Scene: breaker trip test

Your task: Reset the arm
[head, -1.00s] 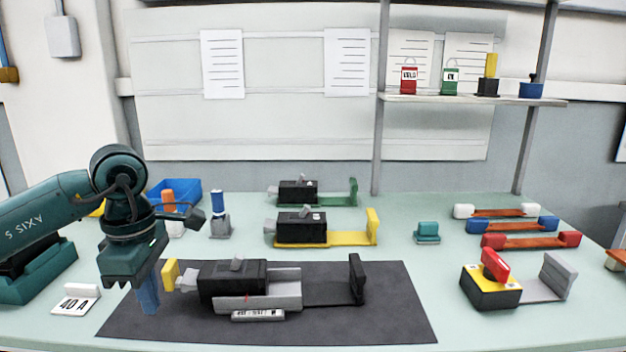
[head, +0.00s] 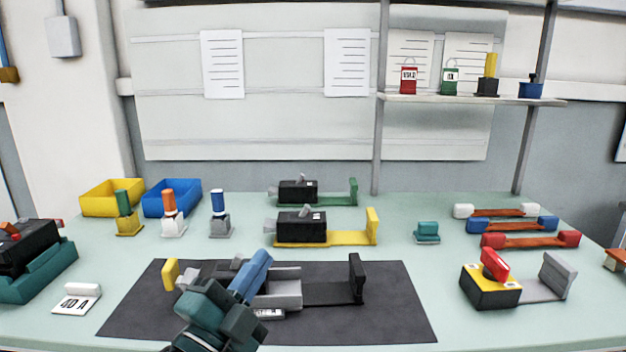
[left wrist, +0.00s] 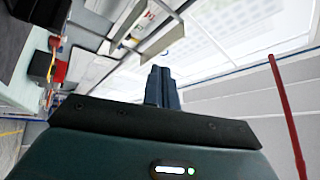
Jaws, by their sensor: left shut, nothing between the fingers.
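My left gripper (head: 252,272) shows at the lower middle of the head view, its blue fingers shut and empty, pointing up and to the right. It stands in front of the black breaker unit on the dark mat (head: 390,315) and hides much of that unit. The unit's grey cradle (head: 286,290) and black end stop (head: 357,278) show to the right of the fingers. The left wrist view also shows the closed fingers (left wrist: 163,88), with nothing between them. My right gripper is in neither view.
Behind the mat stand a yellow-based unit (head: 302,226) and a green-based unit (head: 298,191). A yellow bin (head: 112,200) and blue bin (head: 172,199) are back left. A 40 A card (head: 76,300) lies at left.

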